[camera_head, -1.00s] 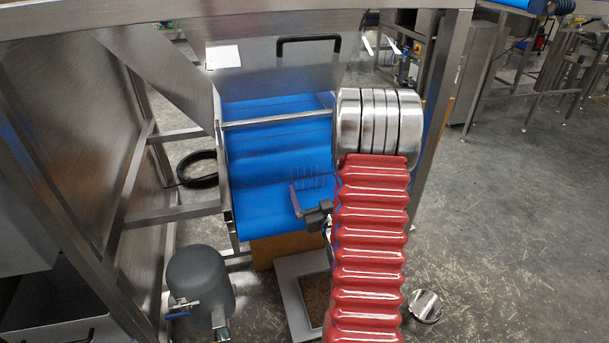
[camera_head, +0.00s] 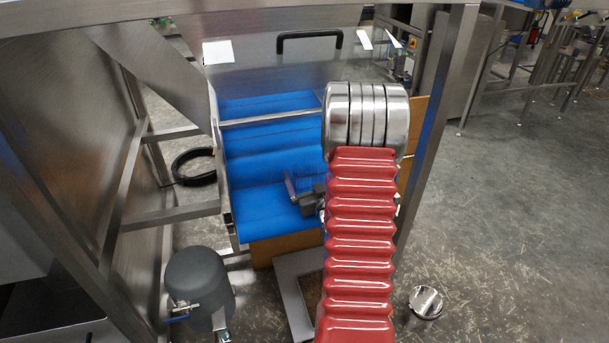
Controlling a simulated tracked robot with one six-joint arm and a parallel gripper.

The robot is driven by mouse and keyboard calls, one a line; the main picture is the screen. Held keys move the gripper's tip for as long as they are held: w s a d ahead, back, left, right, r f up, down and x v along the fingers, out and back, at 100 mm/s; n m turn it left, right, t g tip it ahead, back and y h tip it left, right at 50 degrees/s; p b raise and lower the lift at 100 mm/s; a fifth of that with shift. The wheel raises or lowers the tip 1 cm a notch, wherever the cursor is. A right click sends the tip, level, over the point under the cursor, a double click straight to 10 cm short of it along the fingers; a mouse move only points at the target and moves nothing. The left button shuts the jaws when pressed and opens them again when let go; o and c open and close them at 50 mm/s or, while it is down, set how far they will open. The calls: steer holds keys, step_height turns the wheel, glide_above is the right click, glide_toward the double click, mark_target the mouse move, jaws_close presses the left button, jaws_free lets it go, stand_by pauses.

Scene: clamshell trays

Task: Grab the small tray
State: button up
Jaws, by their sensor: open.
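A faint, clear, ribbed shape (camera_head: 297,170) lies on the blue conveyor belt (camera_head: 262,170), just above my gripper in the picture. It looks like a small see-through tray, but its outline is hard to make out. My gripper (camera_head: 293,190) is over the lower part of the belt, at the left side of my red ribbed arm. One grey finger shows, pointing up and left; the other is mostly hidden by the arm. The gripper is open. Whether the finger touches the clear shape cannot be told.
A metal frame post (camera_head: 440,110) stands right of my arm. A slanted metal panel (camera_head: 160,80) and side rails flank the belt's left. Below are a grey tank (camera_head: 200,278), a brown board (camera_head: 290,244) and a shiny round metal piece (camera_head: 426,301). The floor at right is open.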

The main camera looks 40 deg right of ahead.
steer(key=shift+w, duration=0.15)
stand_by(0.3)
steer(key=c, duration=0.9)
steer(key=shift+r, duration=0.1)
steer(key=shift+r, duration=4.9)
